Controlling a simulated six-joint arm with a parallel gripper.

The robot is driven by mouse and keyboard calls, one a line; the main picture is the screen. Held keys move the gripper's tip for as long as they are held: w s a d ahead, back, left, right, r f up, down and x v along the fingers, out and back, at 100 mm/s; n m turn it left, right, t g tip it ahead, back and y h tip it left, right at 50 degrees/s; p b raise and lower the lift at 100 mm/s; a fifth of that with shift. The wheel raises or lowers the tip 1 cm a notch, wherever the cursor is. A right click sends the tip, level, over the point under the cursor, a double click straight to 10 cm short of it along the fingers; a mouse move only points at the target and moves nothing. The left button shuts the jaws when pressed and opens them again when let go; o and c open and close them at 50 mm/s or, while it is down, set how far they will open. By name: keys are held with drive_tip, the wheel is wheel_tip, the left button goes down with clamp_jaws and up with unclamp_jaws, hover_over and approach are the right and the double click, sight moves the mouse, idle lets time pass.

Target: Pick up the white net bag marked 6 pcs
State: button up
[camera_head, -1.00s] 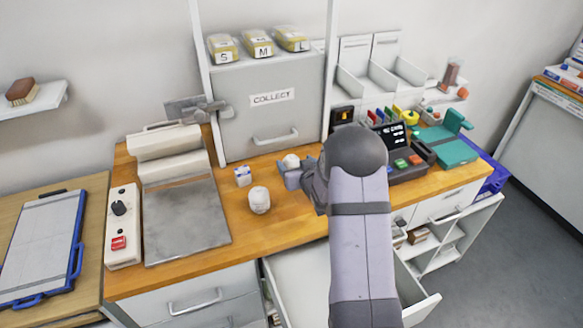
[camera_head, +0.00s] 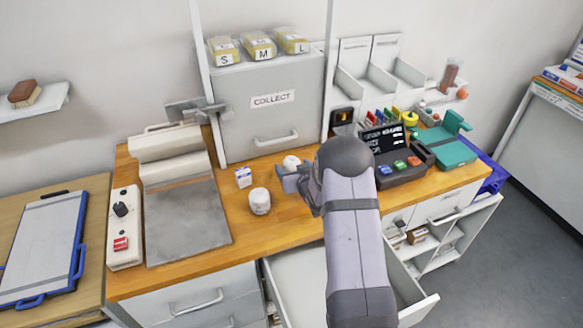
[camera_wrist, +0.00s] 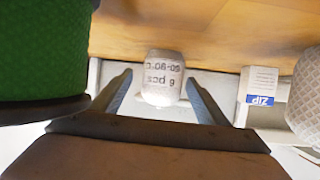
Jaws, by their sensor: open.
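The white net bag marked 6 pcs (camera_wrist: 161,78) stands between my two fingers in the wrist view, its print upside down. In the head view it is the small white bag (camera_head: 291,161) at the tip of my arm, partly hidden by my gripper. My gripper (camera_wrist: 157,82) is open, with one finger on each side of the bag. I cannot tell whether either finger touches it. A second white bag (camera_head: 260,201) stands to the front left in the head view; a white net bag (camera_wrist: 307,95) shows at the wrist view's right edge.
A small white and blue box (camera_head: 243,176) stands left of my gripper; it also shows in the wrist view (camera_wrist: 260,85). A green textured object (camera_wrist: 42,45) fills the wrist view's upper left, close by. The grey collect cabinet (camera_head: 270,125) stands behind. A drawer (camera_head: 297,285) is open in front.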

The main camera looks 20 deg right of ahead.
drive_tip(key=shift+w+f+p, duration=0.15)
drive_tip(key=shift+w+p, duration=0.4)
drive_tip(key=shift+w, duration=0.2)
drive_tip(key=shift+p+x, duration=0.6)
drive_tip(key=shift+x, duration=1.05)
drive_tip(key=shift+a+f, duration=0.1)
drive_tip(key=c, duration=1.1)
